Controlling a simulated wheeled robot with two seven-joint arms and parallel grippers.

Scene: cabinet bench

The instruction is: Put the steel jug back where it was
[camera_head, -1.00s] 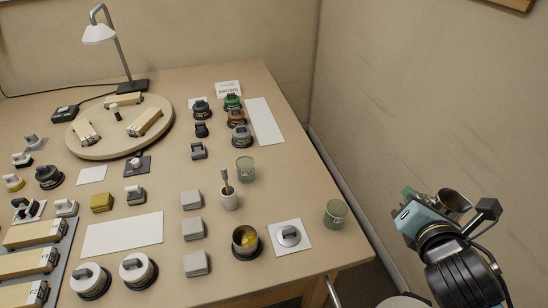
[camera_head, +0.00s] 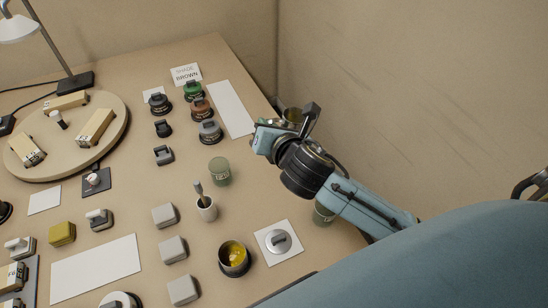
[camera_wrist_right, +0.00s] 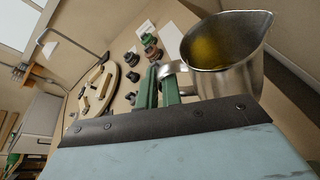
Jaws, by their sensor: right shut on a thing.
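The steel jug (camera_head: 293,115) is in my right gripper (camera_head: 270,128), near the far right edge of the bench, close to a long white mat (camera_head: 231,108). In the right wrist view the jug (camera_wrist_right: 225,80) shows its open mouth and spout, with a yellow tint inside. The green fingers of the right gripper (camera_wrist_right: 160,82) are shut at its handle (camera_wrist_right: 172,69). In the head view the gripper and wrist hide part of the jug, and I cannot tell its height above the bench. My left gripper is not in view.
Several dark-based knobs stand left of the mat, near a "SHADE BROWN" card (camera_head: 186,73). A green glass (camera_head: 219,171) stands nearby; another (camera_head: 323,214) is partly behind my right arm.

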